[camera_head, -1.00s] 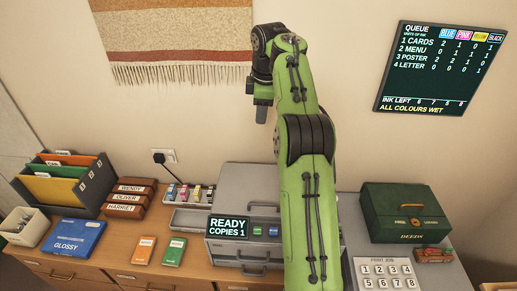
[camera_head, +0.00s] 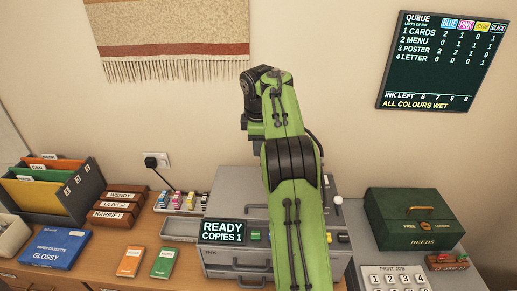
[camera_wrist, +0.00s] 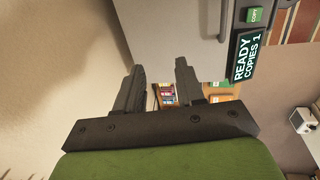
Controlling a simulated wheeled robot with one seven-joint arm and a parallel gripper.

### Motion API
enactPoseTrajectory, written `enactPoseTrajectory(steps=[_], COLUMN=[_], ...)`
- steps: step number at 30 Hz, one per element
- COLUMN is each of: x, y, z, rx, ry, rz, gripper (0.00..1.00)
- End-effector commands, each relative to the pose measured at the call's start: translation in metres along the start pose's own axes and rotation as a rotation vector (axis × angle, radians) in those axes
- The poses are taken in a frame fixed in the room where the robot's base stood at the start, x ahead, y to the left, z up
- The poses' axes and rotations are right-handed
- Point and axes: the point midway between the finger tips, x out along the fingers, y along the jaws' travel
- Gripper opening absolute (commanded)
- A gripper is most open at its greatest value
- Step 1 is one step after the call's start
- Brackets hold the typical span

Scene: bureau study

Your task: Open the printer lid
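The grey printer (camera_head: 232,187) stands on the desk with its flat lid down, partly hidden behind my green arm. Its front display (camera_head: 223,232) reads READY, COPIES 1. A white knob (camera_head: 338,200) shows at the printer's right side. In the wrist view, the printer (camera_wrist: 180,17) is at the top with its display (camera_wrist: 247,54) at the right. My gripper (camera_wrist: 160,78) is open, its two dark fingers apart with nothing between them.
A tray of ink cartridges (camera_head: 182,202) sits left of the printer. A green DEEDS box (camera_head: 412,220) and a number keypad (camera_head: 397,279) are to its right. Orange and green packs (camera_head: 131,261), a blue GLOSSY cassette (camera_head: 55,248) and a file holder (camera_head: 75,190) occupy the left desk.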

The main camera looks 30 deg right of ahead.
Motion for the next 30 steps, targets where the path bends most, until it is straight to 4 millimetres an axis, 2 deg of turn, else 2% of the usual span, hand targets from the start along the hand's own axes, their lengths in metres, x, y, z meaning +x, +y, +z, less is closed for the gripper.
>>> enactPoseTrajectory(steps=[7, 14, 15, 30], x=[-0.0004, -0.0007, -0.0007, -0.0007], y=[0.0003, 0.0004, 0.0004, 0.0003], z=[-0.0002, -0.0002, -0.0002, -0.0002], rx=[0.0, -0.001, -0.001, -0.001], ry=[0.0, 0.001, 0.001, 0.001], rz=[0.001, 0.001, 0.001, 0.001], gripper=[0.37, 0.01, 0.0, 0.0])
